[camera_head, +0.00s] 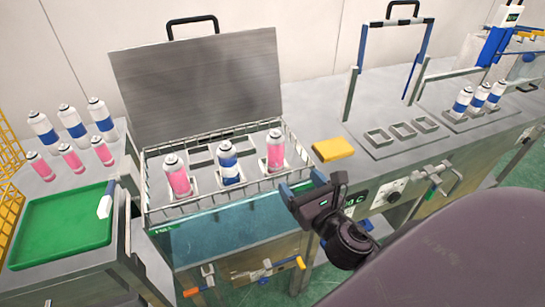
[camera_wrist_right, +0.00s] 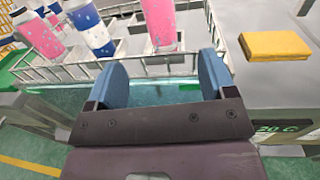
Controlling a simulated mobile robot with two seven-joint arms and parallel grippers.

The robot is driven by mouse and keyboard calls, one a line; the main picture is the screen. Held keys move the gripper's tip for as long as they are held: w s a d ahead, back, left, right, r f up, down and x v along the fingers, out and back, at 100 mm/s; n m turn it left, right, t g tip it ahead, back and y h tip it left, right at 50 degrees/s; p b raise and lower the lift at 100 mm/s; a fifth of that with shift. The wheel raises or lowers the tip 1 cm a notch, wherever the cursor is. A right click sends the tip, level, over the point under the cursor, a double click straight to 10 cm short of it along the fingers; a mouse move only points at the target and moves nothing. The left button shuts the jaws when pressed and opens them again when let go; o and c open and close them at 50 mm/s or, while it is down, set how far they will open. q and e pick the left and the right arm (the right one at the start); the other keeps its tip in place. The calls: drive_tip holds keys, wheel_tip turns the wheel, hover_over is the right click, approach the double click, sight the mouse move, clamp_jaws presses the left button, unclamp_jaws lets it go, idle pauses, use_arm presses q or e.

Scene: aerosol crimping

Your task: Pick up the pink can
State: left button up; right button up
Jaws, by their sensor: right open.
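Two pink cans with white tops stand upright in the wire-basket bath in the head view, one at the left (camera_head: 177,177) and one at the right (camera_head: 275,152). A blue-and-white can (camera_head: 230,166) stands between them. In the right wrist view the right pink can (camera_wrist_right: 162,22) shows beyond the gap between my fingers, its top cut off by the frame; the left pink can (camera_wrist_right: 42,38) and blue can (camera_wrist_right: 92,28) are at the left. My right gripper (camera_head: 302,183) is open and empty, in front of the basket's right front corner, apart from the cans. My left gripper is not in view.
The basket's wire rim (camera_head: 200,209) lies between my gripper and the cans. The raised lid (camera_head: 200,85) stands behind. A yellow block (camera_head: 333,149) lies right of the bath. More pink cans (camera_head: 71,160) stand on the left bench behind a green tray (camera_head: 58,232).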

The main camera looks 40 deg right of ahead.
sight(280, 154)
drive_tip(key=w, duration=0.5)
drive_tip(key=shift+d, duration=0.3)
drive_tip(key=shift+w+d+r, duration=0.1)
drive_tip(key=shift+w+r, duration=0.05)
drive_tip(key=shift+w, duration=0.45)
drive_tip(key=w, duration=0.3)
drive_tip(key=shift+w+d+r+p, duration=0.15)
drive_tip(key=shift+d+r+p, duration=0.1)
drive_tip(key=shift+p, duration=0.15)
drive_tip(key=shift+w, duration=0.55)
drive_tip(key=shift+c, duration=0.2)
drive_tip(key=c, duration=1)
drive_tip(key=shift+r+p, duration=2.6)
drive_tip(key=shift+r, duration=7.4)
drive_tip(key=shift+c, duration=0.2)
